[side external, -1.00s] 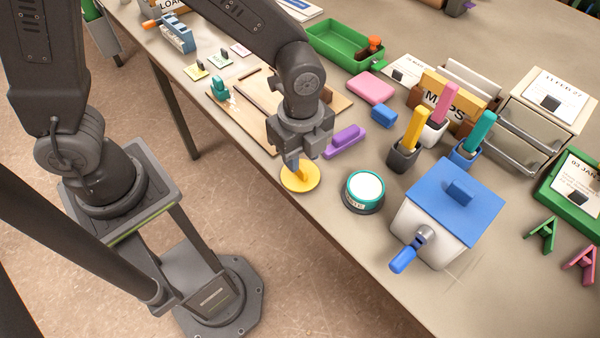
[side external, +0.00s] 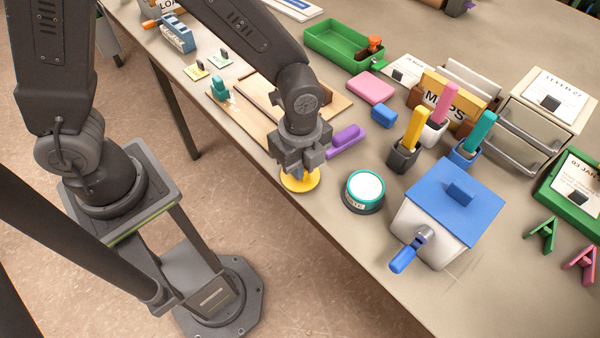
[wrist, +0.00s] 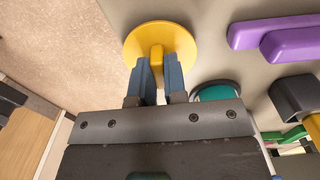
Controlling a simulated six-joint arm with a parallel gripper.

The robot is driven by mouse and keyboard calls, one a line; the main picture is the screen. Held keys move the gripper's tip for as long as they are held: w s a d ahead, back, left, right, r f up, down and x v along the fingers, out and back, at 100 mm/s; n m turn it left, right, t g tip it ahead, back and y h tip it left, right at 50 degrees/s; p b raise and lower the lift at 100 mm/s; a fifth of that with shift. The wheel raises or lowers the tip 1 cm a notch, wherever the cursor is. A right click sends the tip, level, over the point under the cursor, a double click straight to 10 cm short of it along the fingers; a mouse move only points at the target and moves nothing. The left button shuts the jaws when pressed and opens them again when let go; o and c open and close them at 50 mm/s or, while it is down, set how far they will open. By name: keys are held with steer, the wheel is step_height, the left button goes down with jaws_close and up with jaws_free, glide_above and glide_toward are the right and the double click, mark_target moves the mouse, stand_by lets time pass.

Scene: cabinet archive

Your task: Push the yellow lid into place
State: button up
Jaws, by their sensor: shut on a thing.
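The yellow lid (side external: 300,181) is a round disc with a raised grip on top, at the table's front edge in the side view. It also shows in the wrist view (wrist: 178,38). My gripper (wrist: 159,72) is shut on the lid's grip, with one finger on each side of it. In the side view my gripper (side external: 299,168) is directly above the lid and hides part of it. The round paste jar (side external: 366,188), with a teal rim and white top, stands to the right, apart from the lid. I cannot tell whether the lid touches the table.
A purple block (side external: 345,138) lies just behind my gripper. A white box with a blue top (side external: 455,200) and a crank stands at the right. Dark, white and blue holders with coloured sticks stand behind the jar. A wooden board (side external: 262,112) lies to the left.

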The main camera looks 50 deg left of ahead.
steer(key=shift+r, duration=0.1)
jaws_close()
steer(key=shift+r, duration=2.9)
steer(key=shift+o, duration=0.2)
jaws_free()
jaws_close()
steer(key=shift+w, duration=0.1)
steer(key=w+d+r+m, duration=0.5)
steer(key=w+d, duration=0.1)
steer(key=d, duration=0.4)
steer(key=shift+d+r, duration=0.15)
steer(key=shift+d, duration=0.2)
